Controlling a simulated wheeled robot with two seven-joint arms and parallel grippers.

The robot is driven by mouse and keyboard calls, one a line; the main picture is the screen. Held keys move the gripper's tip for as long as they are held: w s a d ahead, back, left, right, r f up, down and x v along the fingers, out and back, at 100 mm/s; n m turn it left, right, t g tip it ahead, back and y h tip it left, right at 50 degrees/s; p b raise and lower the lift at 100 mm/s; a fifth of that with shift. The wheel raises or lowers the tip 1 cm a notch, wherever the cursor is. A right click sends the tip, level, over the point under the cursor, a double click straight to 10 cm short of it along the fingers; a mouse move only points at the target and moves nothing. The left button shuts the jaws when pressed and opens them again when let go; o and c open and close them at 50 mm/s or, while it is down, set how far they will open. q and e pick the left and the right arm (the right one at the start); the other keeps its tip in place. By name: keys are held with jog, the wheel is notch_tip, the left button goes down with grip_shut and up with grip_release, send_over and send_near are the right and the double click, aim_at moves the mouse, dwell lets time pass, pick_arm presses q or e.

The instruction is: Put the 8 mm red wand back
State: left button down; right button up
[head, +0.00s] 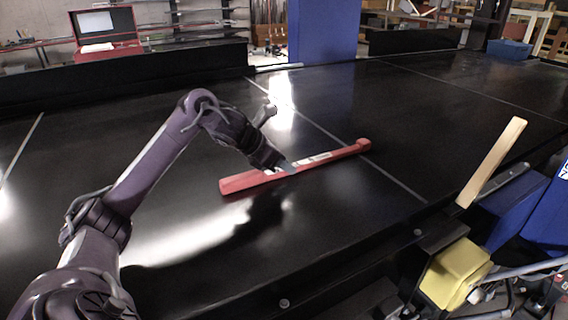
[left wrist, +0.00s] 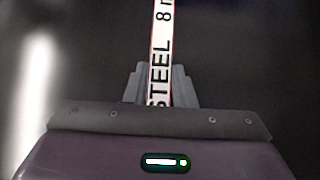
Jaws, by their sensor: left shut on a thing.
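The red wand (head: 240,183) is long and flat, with a white label strip along its side and a knob at its right end. It is over the black conveyor belt; whether it touches the belt I cannot tell. My left gripper (head: 288,167) is shut on the wand near its middle. In the left wrist view the wand's label (left wrist: 161,50) reads "STEEL 8" and runs between the fingers of my left gripper (left wrist: 160,88). My right gripper is not in view.
A pale wooden paddle (head: 492,162) stands upright at the belt's near right edge. A yellow block (head: 455,272) and blue housings (head: 510,205) are beside it. A blue bin (head: 509,49) and a red case (head: 106,34) are at the back. The belt around the wand is clear.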

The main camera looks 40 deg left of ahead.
aim_at(255, 172)
pick_arm(q)
jog(key=shift+f, duration=0.1)
jog(key=c, duration=1.2)
grip_release()
jog(key=shift+r, duration=0.2)
jog(key=shift+s+a+r+b, duration=0.1)
jog(key=shift+s+a+b, duration=0.05)
jog(key=shift+s+b, duration=0.15)
jog(key=b+v, duration=0.4)
jog(key=v, duration=0.6)
jog(key=shift+s+r, duration=0.15)
jog(key=shift+s, duration=0.05)
jog(key=shift+s+r, duration=0.25)
jog(key=shift+r, duration=0.15)
